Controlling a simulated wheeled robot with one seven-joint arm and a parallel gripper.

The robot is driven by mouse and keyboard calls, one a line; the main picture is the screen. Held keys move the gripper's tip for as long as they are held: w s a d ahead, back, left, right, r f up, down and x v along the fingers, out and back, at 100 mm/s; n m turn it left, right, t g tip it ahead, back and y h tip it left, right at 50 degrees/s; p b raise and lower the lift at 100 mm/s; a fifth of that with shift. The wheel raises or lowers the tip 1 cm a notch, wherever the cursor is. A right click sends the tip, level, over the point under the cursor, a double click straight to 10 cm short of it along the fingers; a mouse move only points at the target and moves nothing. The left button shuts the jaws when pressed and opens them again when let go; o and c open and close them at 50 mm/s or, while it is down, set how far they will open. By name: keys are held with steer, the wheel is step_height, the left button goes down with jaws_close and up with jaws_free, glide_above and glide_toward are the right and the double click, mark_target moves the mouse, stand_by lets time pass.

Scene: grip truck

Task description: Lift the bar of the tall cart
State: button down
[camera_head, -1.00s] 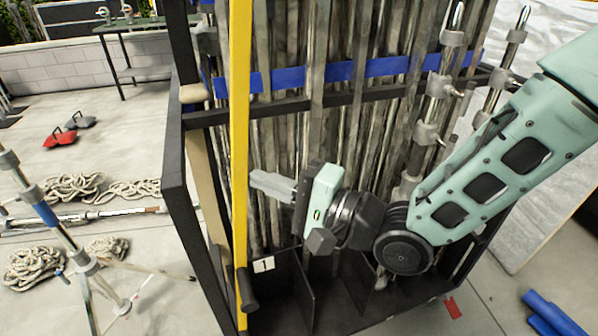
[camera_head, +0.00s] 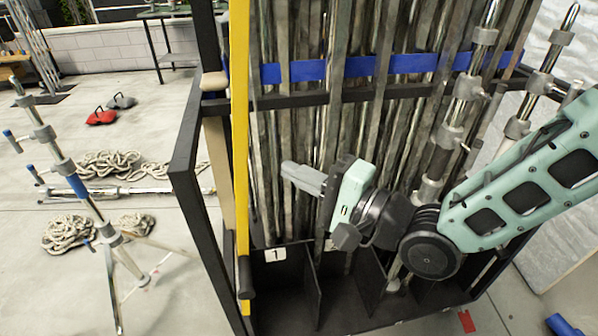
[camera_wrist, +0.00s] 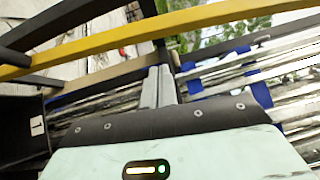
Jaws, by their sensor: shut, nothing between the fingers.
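The tall cart (camera_head: 184,165) is a black frame packed with upright metal poles. A yellow bar (camera_head: 240,130) with a black lower end stands upright along its near left side. In the wrist view the yellow bar (camera_wrist: 130,42) crosses the top of the picture, beyond the fingertips. My gripper (camera_head: 286,170) is shut and empty, in front of the poles and to the right of the yellow bar, apart from it. Its two fingers show together in the wrist view (camera_wrist: 158,75), pointing towards the bar.
Blue straps (camera_head: 385,64) and a black cross rail (camera_head: 300,99) hold the poles. Black dividers (camera_head: 312,285) stand in the cart's base, with a label "1" (camera_head: 275,254). A metal stand (camera_head: 108,232) and coiled ropes (camera_head: 70,233) occupy the floor at left.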

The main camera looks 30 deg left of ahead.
steer(key=d+f+n+t+h+p, duration=0.3)
steer(key=d+n+h, duration=0.4)
steer(key=d+h, duration=1.05)
steer(key=s+d+r+n+g, duration=0.1)
steer(key=s+d+r+g, duration=0.1)
steer(key=s+d, duration=0.3)
steer(key=s+d+r+n+g+p, duration=0.1)
steer(key=s+d+r+g, duration=0.1)
steer(key=s+d, duration=0.4)
steer(key=d+h, duration=0.1)
steer(key=d, duration=0.4)
steer(key=shift+r+g, duration=0.3)
steer(key=shift+r, duration=0.1)
steer(key=shift+s+a, duration=0.1)
